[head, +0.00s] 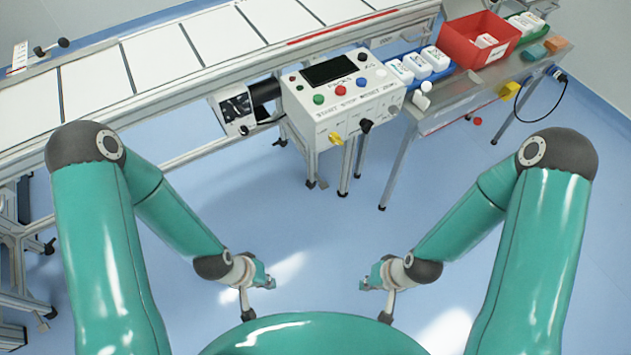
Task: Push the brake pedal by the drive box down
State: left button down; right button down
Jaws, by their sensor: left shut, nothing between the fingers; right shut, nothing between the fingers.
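The drive box (234,108), a pale housing with a dark face, is mounted under the front rail of the conveyor, with a black cylinder (265,90) on its right. A thin lever with a dark end (246,130) sits at its lower right; I cannot tell whether this is the brake pedal, or how far down it is. My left gripper (271,283) is shut and empty, low in front of my body, well below and apart from the drive box. My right gripper (364,284) is shut and empty, facing it across a gap.
A control panel (345,92) with coloured buttons and a dark screen stands right of the drive box. The conveyor (160,65) runs across the back. A side table (455,115) holds a red bin (480,40) and white bottles. Blue floor between is clear.

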aim_at(322, 185)
jog(key=u, duration=0.25)
jog(key=i, duration=0.95)
jog(key=z, duration=0.45)
